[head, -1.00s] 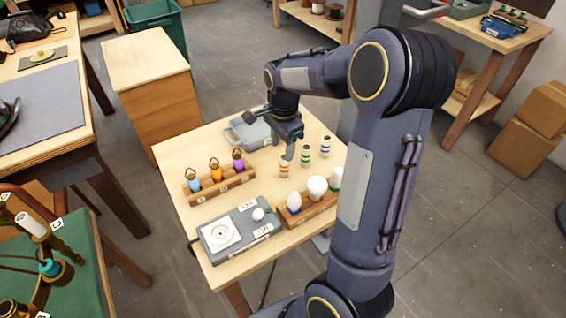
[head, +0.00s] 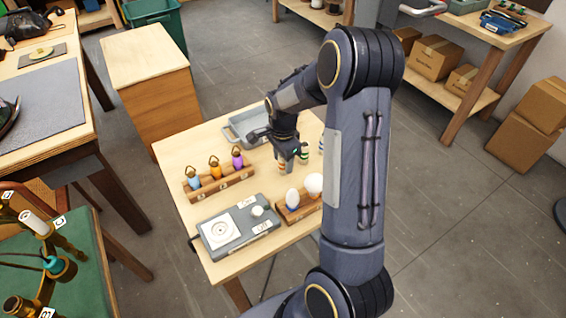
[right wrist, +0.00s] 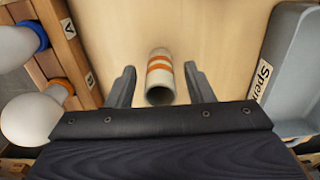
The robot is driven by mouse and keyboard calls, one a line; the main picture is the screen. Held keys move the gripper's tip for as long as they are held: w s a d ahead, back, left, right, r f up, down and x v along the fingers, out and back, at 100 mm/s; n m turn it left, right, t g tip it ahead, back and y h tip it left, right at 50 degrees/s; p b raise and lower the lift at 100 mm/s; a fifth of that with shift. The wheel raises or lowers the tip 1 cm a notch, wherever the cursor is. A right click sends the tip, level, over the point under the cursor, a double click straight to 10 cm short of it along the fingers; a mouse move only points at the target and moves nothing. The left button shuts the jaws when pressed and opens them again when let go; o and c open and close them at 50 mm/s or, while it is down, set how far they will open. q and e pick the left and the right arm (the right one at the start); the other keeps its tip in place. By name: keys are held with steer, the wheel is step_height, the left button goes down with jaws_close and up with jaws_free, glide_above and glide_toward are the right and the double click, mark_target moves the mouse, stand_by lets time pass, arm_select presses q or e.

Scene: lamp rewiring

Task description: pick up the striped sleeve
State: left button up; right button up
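Three pale striped sleeves stand on the small wooden table: one with orange bands (head: 282,168), one with green bands (head: 304,157) and one with blue bands (head: 321,146), partly behind my arm. My right gripper (head: 291,158) is low at the orange-banded sleeve and hides part of it. In the right wrist view, the orange-banded sleeve (right wrist: 160,72) lies between the two spread fingers of the right gripper (right wrist: 160,80). Its hollow end faces the camera, and a gap shows on each side. My left gripper is not in view.
A bulb rack (head: 290,215) is partly hidden by my arm. A rack of coloured pieces (head: 220,184), a grey box with a round dial (head: 240,226) and a grey tray (head: 237,137) share the table. In the wrist view, the tray (right wrist: 290,75) is on the right.

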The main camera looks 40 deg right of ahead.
steer(key=c, duration=0.9)
steer(key=shift+r, duration=0.1)
steer(key=shift+c, duration=0.2)
